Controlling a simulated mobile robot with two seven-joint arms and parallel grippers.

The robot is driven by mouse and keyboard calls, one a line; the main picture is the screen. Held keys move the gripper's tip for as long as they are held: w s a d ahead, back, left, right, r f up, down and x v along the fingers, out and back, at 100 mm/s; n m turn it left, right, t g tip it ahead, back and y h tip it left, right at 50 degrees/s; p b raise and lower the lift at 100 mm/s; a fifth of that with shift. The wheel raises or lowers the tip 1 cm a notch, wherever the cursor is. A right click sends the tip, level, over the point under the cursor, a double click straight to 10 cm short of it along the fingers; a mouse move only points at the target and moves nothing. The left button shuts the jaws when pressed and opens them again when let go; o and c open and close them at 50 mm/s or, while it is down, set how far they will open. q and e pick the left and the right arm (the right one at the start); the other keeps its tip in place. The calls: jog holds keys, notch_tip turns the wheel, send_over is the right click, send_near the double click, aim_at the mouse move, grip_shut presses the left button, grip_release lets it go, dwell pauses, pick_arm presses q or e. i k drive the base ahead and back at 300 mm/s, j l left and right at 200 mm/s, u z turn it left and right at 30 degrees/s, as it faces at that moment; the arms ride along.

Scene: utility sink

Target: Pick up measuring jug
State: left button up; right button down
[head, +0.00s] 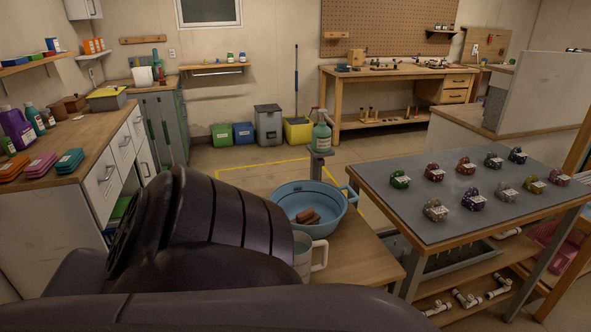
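A pale, cup-shaped jug with a handle (303,256), which looks like the measuring jug, stands on the wooden surface in the lower middle of the head view. Its left side and base are partly hidden behind my large dark arm. The handle points right. No markings on it can be made out. No gripper fingers show in this view, so where they are relative to the jug cannot be seen.
A blue basin (290,192) holding brown sponge-like blocks (308,216) sits just behind the jug. A green bottle (321,136) stands behind it. A grey-topped table (455,222) with several small coloured items is to the right. The wood (353,262) right of the jug is clear.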

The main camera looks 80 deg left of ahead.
aim_at(304, 245)
jog(key=i+l+u, duration=0.1)
jog(key=u, duration=0.25)
jog(key=i+l+u, duration=0.15)
jog(key=u, duration=0.25)
jog(key=i+l+u, duration=0.1)
jog(key=u, duration=0.25)
jog(key=i+l+u, duration=0.15)
jog(key=l+u, duration=0.55)
jog(key=i+l+u, duration=0.1)
jog(key=l+u, duration=0.3)
jog(key=l, duration=0.1)
